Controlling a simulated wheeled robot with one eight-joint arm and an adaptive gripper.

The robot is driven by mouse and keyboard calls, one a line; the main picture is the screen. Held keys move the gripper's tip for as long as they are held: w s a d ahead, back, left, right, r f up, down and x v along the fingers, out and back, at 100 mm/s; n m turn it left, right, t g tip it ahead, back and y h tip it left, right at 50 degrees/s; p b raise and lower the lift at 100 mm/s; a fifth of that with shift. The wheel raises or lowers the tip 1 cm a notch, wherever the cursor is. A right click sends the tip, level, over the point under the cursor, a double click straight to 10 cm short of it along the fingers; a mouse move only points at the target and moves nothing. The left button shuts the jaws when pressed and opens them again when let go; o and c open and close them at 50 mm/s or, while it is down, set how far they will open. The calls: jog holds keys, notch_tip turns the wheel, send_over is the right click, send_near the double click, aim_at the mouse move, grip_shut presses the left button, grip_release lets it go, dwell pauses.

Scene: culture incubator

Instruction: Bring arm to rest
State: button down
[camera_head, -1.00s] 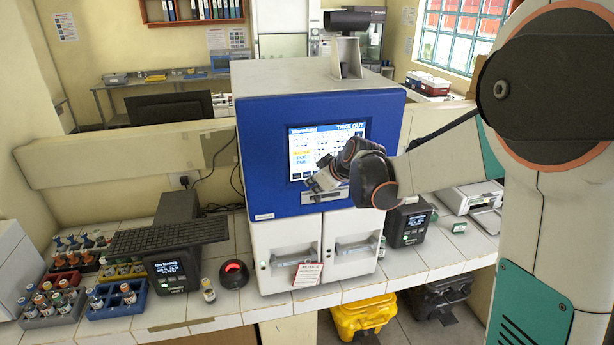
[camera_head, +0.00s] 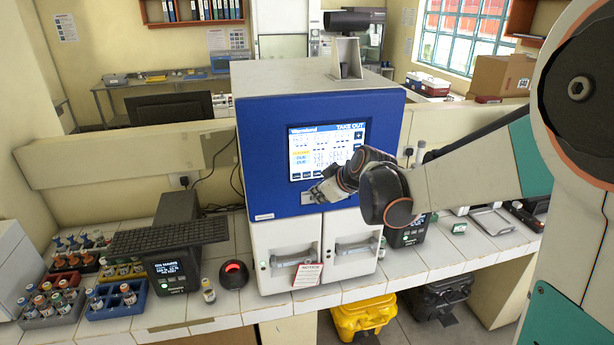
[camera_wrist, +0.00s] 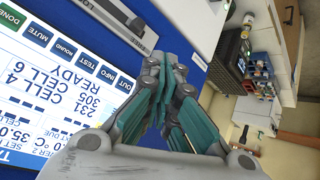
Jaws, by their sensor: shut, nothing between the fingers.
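My gripper (camera_head: 322,192) is in front of the blue incubator (camera_head: 268,165), by the lower edge of its lit touchscreen (camera_head: 330,140). In the wrist view my gripper (camera_wrist: 160,62) has its teal-lined fingers together with nothing between them. The touchscreen (camera_wrist: 60,85) fills the left of that view, with keys such as MUTE, TEST and OUT and the text "CELL 4 CELL 6 READY". My wrist hides the screen's lower right part in the head view. I cannot tell whether the fingertips touch the incubator front.
Two white drawers with handles are below the screen; a notice card (camera_head: 307,275) hangs there. Left on the bench are a keyboard (camera_head: 168,236), a red-lit scanner (camera_head: 233,274), a vial (camera_head: 208,291) and vial racks (camera_head: 118,302). A yellow bin (camera_head: 362,318) stands on the floor.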

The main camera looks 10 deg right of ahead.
jog(key=s+f+m+g+h+b, duration=0.1)
jog(key=s+f+m+b, duration=0.2)
jog(key=s+f+b, duration=0.9)
jog(key=s+a+f+m+g+h+b, duration=0.1)
jog(key=s+f+m+b, duration=0.3)
jog(key=s+f+b, duration=0.9)
jog(key=s+h+b, duration=0.1)
jog(key=s+b, duration=0.1)
jog(key=s, duration=0.4)
jog(key=shift+s+m, duration=0.3)
